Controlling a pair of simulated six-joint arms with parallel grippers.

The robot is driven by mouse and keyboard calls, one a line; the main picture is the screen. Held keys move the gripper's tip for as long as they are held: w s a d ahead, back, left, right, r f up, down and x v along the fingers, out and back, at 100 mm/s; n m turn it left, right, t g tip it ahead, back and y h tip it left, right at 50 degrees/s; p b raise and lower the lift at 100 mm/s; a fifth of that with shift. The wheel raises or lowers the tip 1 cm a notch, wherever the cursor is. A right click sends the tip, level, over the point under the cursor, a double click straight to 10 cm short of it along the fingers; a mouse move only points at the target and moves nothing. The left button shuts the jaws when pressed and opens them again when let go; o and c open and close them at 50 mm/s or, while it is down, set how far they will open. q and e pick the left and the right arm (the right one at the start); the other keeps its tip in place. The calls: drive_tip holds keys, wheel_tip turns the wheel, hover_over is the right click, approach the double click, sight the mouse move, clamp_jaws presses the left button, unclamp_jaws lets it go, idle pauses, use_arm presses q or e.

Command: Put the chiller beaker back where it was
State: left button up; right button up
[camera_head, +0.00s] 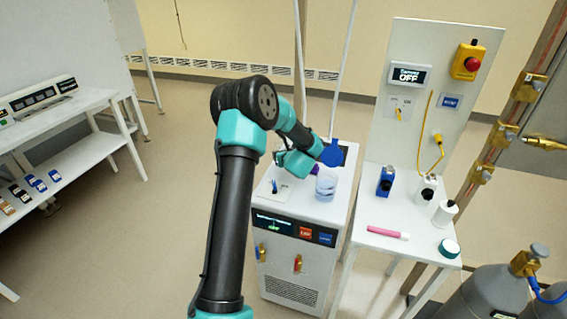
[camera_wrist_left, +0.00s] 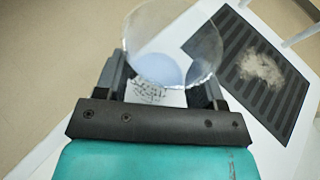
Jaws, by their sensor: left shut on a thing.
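The beaker (camera_head: 326,185), clear with pale blue liquid, is over the front right of the white chiller's top (camera_head: 318,210). It also shows in the left wrist view (camera_wrist_left: 172,45), between the two fingers. My left gripper (camera_wrist_left: 163,82) is shut on it; in the head view its fingers are mostly hidden behind the arm and beaker. Whether the beaker's base touches the chiller top cannot be told. A dark ribbed plate with a frosty patch (camera_wrist_left: 262,70) lies on the chiller top, to the right of the beaker in the wrist view. My right gripper is not in view.
A blue round part (camera_head: 331,153) on a thin rod stands close behind the beaker. Gas cylinders (camera_head: 495,295) stand at lower right.

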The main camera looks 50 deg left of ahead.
use_arm(q)
drive_tip(key=shift+f, duration=1.85)
drive_tip(key=shift+f, duration=0.1)
drive_tip(key=o, duration=1)
drive_tip(key=v, duration=1.2)
